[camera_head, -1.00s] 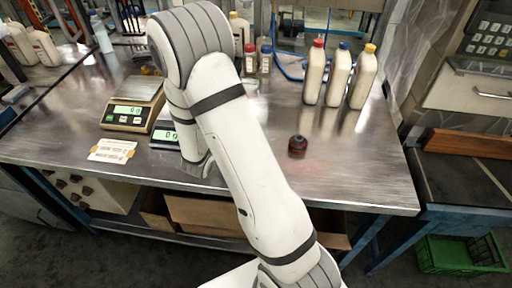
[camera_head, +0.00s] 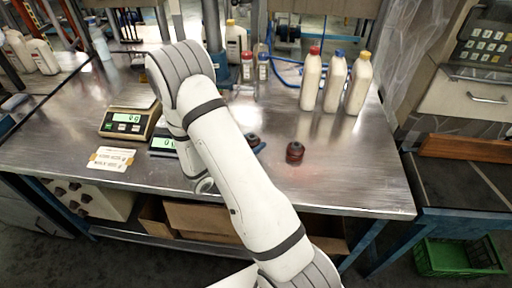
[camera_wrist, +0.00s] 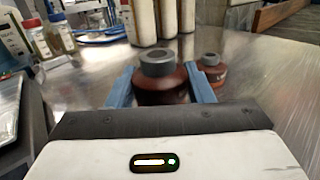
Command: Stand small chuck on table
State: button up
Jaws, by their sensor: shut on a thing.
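The small chuck, dark red-brown with a grey ring on top, is held between the blue fingers of my gripper (camera_wrist: 161,90). In the wrist view the small chuck (camera_wrist: 160,83) is upright; its lower part is hidden by the gripper body. In the head view the small chuck (camera_head: 253,138) shows just past my arm, with a blue finger beside it. I cannot tell whether its base touches the table (camera_head: 350,180). A second, similar chuck (camera_head: 295,151) stands upright on the table to the right, apart from it; it also shows in the wrist view (camera_wrist: 211,75).
Several capped bottles, including a red-capped one (camera_head: 311,82), stand behind the chucks. Two scales, one with a tan body (camera_head: 128,122), and a paper label (camera_head: 111,158) are on the left. The table is clear to the front right.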

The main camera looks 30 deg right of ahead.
notch_tip(320, 180, down, 3)
jog(key=shift+r, duration=0.1)
